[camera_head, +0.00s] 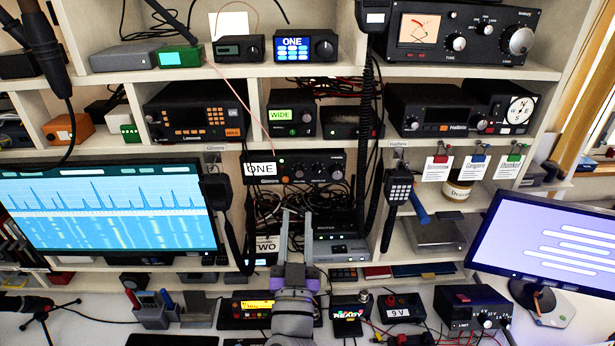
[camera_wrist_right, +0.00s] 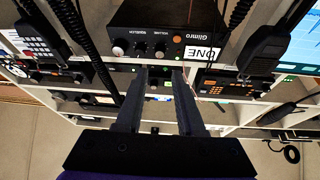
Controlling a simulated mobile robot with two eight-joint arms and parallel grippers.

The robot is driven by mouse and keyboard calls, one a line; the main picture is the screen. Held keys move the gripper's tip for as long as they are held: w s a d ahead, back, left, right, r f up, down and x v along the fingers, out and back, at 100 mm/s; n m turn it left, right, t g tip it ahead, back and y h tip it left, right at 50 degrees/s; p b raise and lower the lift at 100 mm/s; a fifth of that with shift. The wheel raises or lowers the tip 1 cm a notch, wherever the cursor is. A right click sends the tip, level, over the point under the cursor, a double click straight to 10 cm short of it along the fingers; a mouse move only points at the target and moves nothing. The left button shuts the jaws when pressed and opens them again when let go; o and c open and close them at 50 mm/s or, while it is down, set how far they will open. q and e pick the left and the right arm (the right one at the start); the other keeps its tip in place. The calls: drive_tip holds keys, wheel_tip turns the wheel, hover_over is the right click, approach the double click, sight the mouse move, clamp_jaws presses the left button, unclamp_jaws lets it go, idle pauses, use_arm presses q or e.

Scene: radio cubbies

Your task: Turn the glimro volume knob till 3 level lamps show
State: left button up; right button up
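The Glimro radio (camera_head: 274,162), a black box with a white ONE tag, sits in the middle cubby; it shows upside down in the right wrist view (camera_wrist_right: 187,18). Its front has several round knobs. The one by the small VOLUME lettering looks to be the knob (camera_wrist_right: 160,51) nearest the orange button. Lit level lamps cannot be made out. My right gripper (camera_head: 296,213) is open and empty, below and in front of the radio. In the right wrist view its fingers (camera_wrist_right: 160,70) stand apart, tips short of the knobs. My left gripper is not in view.
A microphone (camera_head: 397,188) hangs on a cord right of the radio, and another (camera_head: 217,190) hangs left. Below the radio are tangled cables, a TWO tag (camera_head: 267,244) and a grey box (camera_head: 341,247). Monitors (camera_head: 110,212) flank the shelf on both sides.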

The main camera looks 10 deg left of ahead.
sight(299, 174)
drive_tip(key=p+x, duration=0.2)
drive_tip(key=x, duration=0.7)
drive_tip(key=shift+w+r, duration=0.1)
drive_tip(key=shift+w, duration=0.3)
drive_tip(key=shift+a, duration=0.1)
clamp_jaws()
